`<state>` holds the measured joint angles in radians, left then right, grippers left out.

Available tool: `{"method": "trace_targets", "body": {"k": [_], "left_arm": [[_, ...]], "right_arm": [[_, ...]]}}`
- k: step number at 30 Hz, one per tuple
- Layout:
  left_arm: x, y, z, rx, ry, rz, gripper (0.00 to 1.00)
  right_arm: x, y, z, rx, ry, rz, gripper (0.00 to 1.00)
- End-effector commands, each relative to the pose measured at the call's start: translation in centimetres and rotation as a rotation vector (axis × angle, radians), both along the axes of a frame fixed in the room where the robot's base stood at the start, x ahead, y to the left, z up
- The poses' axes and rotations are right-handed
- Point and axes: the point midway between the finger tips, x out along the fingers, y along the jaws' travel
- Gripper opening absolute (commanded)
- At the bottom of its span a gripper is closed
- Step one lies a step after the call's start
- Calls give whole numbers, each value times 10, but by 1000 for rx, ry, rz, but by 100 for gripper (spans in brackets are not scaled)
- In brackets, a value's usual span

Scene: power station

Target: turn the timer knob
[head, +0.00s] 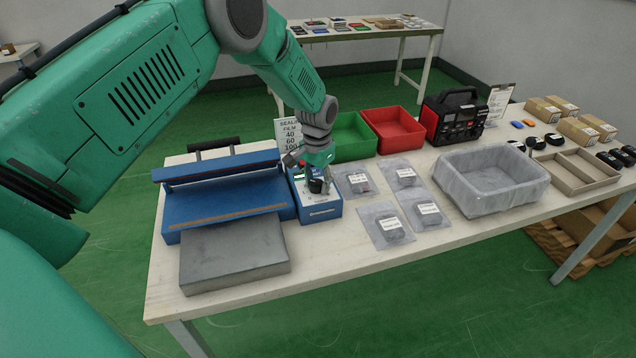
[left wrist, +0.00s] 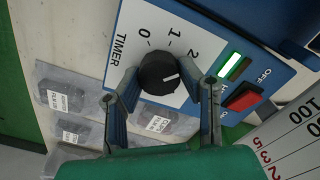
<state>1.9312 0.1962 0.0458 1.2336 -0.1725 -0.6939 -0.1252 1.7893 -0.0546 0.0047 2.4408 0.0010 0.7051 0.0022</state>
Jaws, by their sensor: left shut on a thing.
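The timer knob (left wrist: 158,73) is a round black dial with a white pointer line, on a blue and white panel (left wrist: 190,22) marked TIMER with 0, 1 and 2. My left gripper (left wrist: 165,87) has a finger on each side of the knob and is shut on it. In the left wrist view the white line points to the right, towards the 2 side. In the head view my left gripper (head: 316,178) is over the blue control box (head: 320,208), and the knob is partly hidden there. My right gripper is not in view.
The blue sealer (head: 228,200) with a grey plate (head: 235,256) stands left of the box. A red switch (left wrist: 243,97) and lit green lamp (left wrist: 231,66) are close to the fingers. Bagged parts (head: 385,224), a grey bin (head: 492,180) and red bin (head: 394,130) stand to the right.

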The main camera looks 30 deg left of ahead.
Motion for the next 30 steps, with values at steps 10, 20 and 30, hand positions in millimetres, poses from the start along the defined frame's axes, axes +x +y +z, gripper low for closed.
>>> {"method": "trace_targets", "body": {"k": [10,20,30], "left_arm": [[-5,1,-4,0,14,-30,4],[-5,1,-3,0,13,-29,53],[-1,1,2,0,5,-28,53]], "right_arm": [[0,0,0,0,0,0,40],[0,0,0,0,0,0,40],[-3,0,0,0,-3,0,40]]}}
